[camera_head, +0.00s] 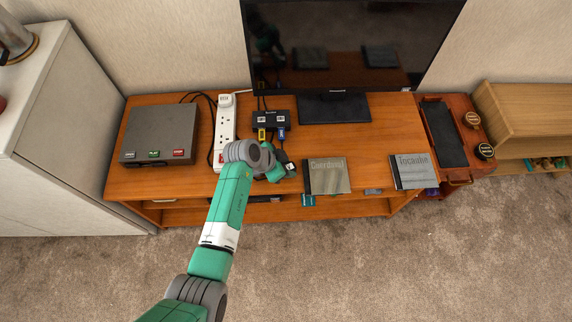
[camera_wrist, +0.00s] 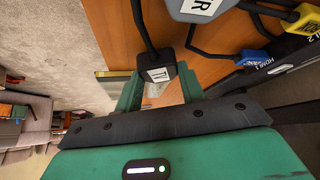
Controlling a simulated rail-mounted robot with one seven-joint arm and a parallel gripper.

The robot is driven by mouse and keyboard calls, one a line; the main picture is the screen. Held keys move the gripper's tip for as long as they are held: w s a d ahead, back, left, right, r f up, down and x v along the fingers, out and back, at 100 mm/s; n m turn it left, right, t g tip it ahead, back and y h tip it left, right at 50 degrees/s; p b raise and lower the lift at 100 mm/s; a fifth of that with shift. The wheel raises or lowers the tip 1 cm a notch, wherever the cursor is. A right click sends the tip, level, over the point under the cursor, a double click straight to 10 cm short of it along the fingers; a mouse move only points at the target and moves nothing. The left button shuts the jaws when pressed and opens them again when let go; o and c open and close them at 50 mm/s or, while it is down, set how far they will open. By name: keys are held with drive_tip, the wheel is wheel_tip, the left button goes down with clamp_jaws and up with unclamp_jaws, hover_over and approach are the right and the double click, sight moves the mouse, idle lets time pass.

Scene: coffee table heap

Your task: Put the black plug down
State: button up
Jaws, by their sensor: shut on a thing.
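The black plug (camera_wrist: 150,56) has a white label and a black cord running off its far end. In the wrist view it sits between the two green fingers of my gripper (camera_wrist: 160,82), which is shut on it. In the head view my gripper (camera_head: 284,173) is over the front part of the wooden TV cabinet (camera_head: 190,183), left of a grey disc case. The plug shows there only as a small dark shape with a pale label (camera_head: 291,167). I cannot tell whether the plug touches the cabinet top.
A white power strip (camera_head: 226,125) and a black box (camera_head: 270,117) with yellow and blue plugs stand behind. A grey console (camera_head: 160,136) is at left. Two disc cases (camera_head: 327,177) (camera_head: 412,171) lie at right; bare wood shows between them.

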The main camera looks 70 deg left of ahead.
drive_tip(key=o, duration=1.2)
drive_tip(key=shift+c, duration=0.2)
drive_tip(key=shift+r, duration=0.15)
drive_tip(key=p+v, duration=0.4)
drive_tip(key=v, duration=0.8)
